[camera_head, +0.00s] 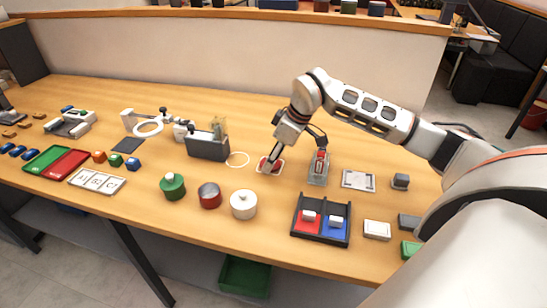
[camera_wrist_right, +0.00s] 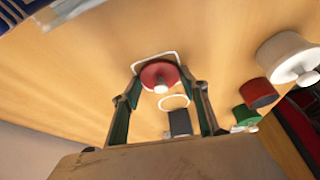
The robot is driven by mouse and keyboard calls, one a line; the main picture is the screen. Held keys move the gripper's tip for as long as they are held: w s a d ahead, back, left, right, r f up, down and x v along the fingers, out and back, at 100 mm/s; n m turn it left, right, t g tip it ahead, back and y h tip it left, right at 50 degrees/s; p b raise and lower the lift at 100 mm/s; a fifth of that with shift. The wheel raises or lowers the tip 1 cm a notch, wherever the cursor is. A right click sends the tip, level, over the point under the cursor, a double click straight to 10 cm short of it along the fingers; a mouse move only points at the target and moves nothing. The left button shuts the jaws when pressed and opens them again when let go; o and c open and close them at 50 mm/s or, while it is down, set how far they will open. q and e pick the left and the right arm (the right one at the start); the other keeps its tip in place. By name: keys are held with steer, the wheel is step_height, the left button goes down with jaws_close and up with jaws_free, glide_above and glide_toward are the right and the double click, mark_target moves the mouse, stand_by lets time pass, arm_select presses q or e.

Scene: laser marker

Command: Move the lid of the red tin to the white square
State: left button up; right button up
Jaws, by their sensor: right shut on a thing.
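The red lid (camera_head: 265,166) with its pale knob is between the fingertips of my right gripper (camera_head: 271,162), over the white square (camera_head: 281,172) outlined on the table. In the right wrist view, my right gripper (camera_wrist_right: 161,75) is closed around the red lid (camera_wrist_right: 152,75), and the white square (camera_wrist_right: 171,54) shows around its far edge. I cannot tell whether the lid touches the table. The red tin (camera_head: 209,198) stands without its lid, showing a dark grey top; it also shows in the wrist view (camera_wrist_right: 257,94). My left gripper is not in view.
A green tin (camera_head: 173,187) and a white tin (camera_head: 243,205) stand beside the red tin. A white circle (camera_head: 237,159) lies left of the square. A grey stand (camera_head: 318,169) is close right of my gripper. A black tray (camera_head: 320,238) sits at the front.

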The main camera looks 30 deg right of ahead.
steer(key=o, duration=0.8)
steer(key=shift+f, duration=0.1)
steer(key=shift+o, duration=0.2)
steer(key=shift+r, duration=0.55)
steer(key=v, duration=1.1)
steer(key=shift+s+p, duration=0.15)
steer(key=shift+p, duration=0.15)
steer(key=shift+r, duration=0.1)
